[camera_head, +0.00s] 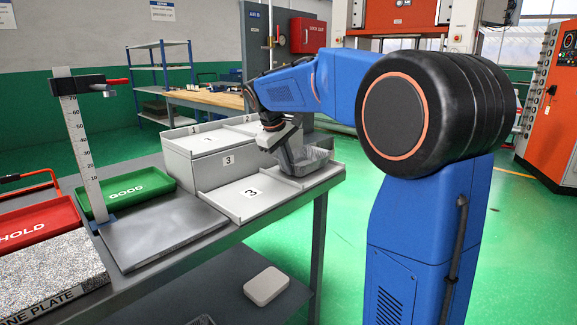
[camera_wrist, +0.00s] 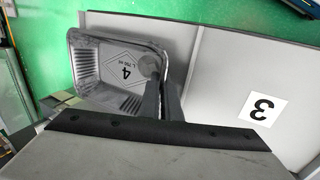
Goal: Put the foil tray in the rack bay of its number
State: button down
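The foil tray (camera_head: 314,161) is a small silvery tray with ribbed walls. In the wrist view the tray (camera_wrist: 115,68) shows a label with a 4 inside. My gripper (camera_head: 275,134) comes down at the tray's left side in the head view. In the wrist view its fingers (camera_wrist: 162,92) are close together with the tray's wall between them. The grey rack (camera_head: 218,200) has a low front bay marked 3, left of the tray. The tray is over or in the rack's right end; I cannot tell whether it touches the floor there. No 4 shows on the rack.
A raised rear part of the rack (camera_head: 196,165) bears a 1 and a 3. Left are a grey plate (camera_head: 160,232), a green GOOD tray (camera_head: 133,193), a height gauge (camera_head: 84,145), a red HOLD tray (camera_head: 35,222) and a stone plate (camera_head: 45,268). The bench ends right of the rack.

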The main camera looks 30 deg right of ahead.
jog(key=shift+f, duration=0.25)
dwell(0.3)
jog(key=c, duration=1.9)
grip_release()
jog(key=shift+r, duration=0.1)
jog(key=v, duration=1.7)
jog(key=shift+r, duration=0.2)
jog(key=s+a+f+m+t+y, duration=0.1)
jog(key=s+f, duration=0.9)
jog(key=s, duration=0.1)
jog(key=s+a+f+m+t+y, duration=0.1)
jog(key=s+a+f+y, duration=0.1)
jog(key=s+f, duration=0.8)
jog(key=s+a+f+m+t+y, duration=0.1)
jog(key=s+f+m, duration=0.1)
jog(key=s+f, duration=0.8)
jog(key=shift+s+a+f, duration=0.1)
jog(key=shift+s, duration=0.55)
jog(key=shift+s+a+f, duration=0.1)
jog(key=shift+s, duration=0.6)
